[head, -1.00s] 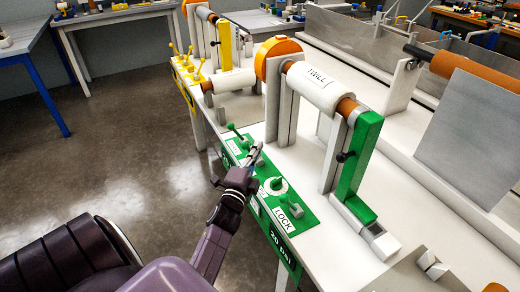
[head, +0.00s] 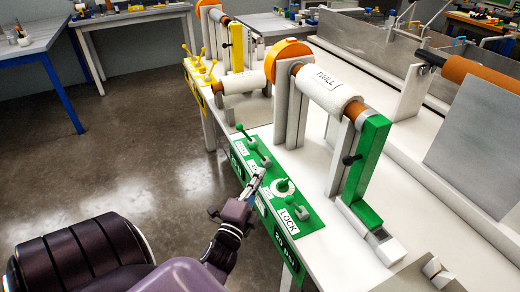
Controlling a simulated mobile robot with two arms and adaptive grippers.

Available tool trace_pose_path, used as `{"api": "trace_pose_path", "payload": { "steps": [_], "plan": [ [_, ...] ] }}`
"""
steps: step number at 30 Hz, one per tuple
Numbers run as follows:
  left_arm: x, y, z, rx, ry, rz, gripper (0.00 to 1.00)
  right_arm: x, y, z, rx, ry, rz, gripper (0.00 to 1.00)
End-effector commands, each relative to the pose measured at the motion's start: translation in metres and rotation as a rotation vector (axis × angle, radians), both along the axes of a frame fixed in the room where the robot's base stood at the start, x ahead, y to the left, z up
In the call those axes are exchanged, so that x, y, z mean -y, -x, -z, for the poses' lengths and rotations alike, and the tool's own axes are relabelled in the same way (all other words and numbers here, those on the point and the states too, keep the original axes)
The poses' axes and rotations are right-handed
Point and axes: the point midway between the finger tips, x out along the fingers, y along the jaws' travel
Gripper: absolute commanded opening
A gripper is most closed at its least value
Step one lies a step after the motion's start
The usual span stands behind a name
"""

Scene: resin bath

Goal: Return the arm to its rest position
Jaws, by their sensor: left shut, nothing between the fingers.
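My left gripper (head: 259,178) is shut and empty. It points up and away from me at the near edge of the green control panel (head: 310,221), on the left side of the LOCK label (head: 288,219). The panel carries levers with green knobs, including a far lever (head: 246,134) and one close to my fingertips (head: 265,160). A round dial with a green knob (head: 284,186) lies to the right of the gripper. I cannot tell whether the fingertips touch the panel. My right gripper is not in view.
A white roll marked TWILL (head: 325,88) stands on a green-armed holder (head: 365,165) behind the panel. A yellow station (head: 237,47) stands further back. The bench (head: 345,250) fills the right. Open floor (head: 130,130) lies to the left.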

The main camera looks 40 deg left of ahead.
Motion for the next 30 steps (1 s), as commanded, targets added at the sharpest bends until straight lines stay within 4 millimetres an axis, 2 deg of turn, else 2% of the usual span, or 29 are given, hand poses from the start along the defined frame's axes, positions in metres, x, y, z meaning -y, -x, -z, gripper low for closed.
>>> {"api": "trace_pose_path", "payload": {
  "steps": [11, 14, 18, 23, 30],
  "plan": [
    [0.0, -0.001, 0.0, -0.004, 0.015, -0.003, 0.0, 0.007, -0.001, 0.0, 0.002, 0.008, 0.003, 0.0],
    [-0.001, -0.001, 0.003, -0.02, 0.081, -0.013, 0.0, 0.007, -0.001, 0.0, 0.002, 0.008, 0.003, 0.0],
    [0.002, 0.001, 0.015, -0.076, 0.277, -0.045, 0.0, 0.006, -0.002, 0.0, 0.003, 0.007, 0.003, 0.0],
    [0.022, 0.011, 0.04, -0.175, 0.553, -0.09, 0.0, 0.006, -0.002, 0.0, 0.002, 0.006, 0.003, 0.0],
    [0.072, 0.045, 0.079, -0.359, 0.892, -0.164, 0.0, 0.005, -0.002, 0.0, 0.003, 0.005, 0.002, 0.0]
  ]
}}
